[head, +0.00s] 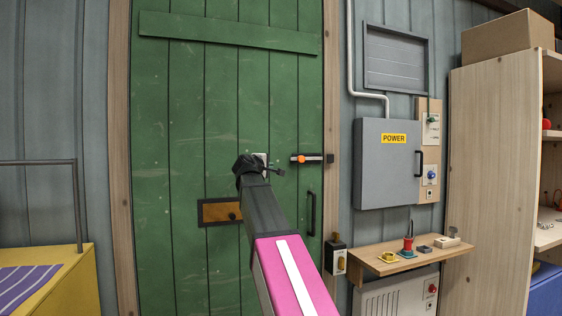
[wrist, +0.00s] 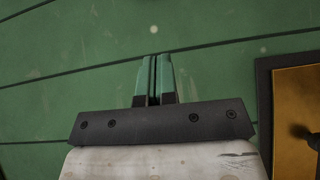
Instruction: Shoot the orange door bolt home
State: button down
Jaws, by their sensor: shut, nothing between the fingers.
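The door bolt (head: 313,160) is a small dark bar with an orange knob (head: 301,160), mounted level near the right edge of the green plank door (head: 220,130). A dark keeper (head: 329,158) sits at its right end, by the door frame. It is too small to tell how far the bar reaches into it. My gripper (head: 278,171) is in front of the door, left of the bolt and slightly lower, apart from the knob. In the wrist view, the gripper's fingers (wrist: 154,78) are together and empty, facing bare green planks. The bolt is not in the wrist view.
A brown panel (head: 211,211) with a dark knob is left of my arm, and a black door handle (head: 312,213) is below the bolt. A grey power box (head: 385,165) and a small wooden shelf (head: 450,252) are to the right. A yellow box (head: 75,285) is at left.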

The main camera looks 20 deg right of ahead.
aim_at(297, 159)
jog(key=shift+a+r, duration=0.25)
jog(key=shift+r, duration=0.7)
jog(key=x, duration=1)
jog(key=shift+r, duration=0.2)
jog(key=shift+d, duration=1.15)
jog(key=shift+w+d, duration=0.1)
jog(key=shift+d, duration=0.8)
jog(key=shift+d, duration=0.1)
jog(key=shift+w+d, duration=0.1)
jog(key=shift+d, duration=2.3)
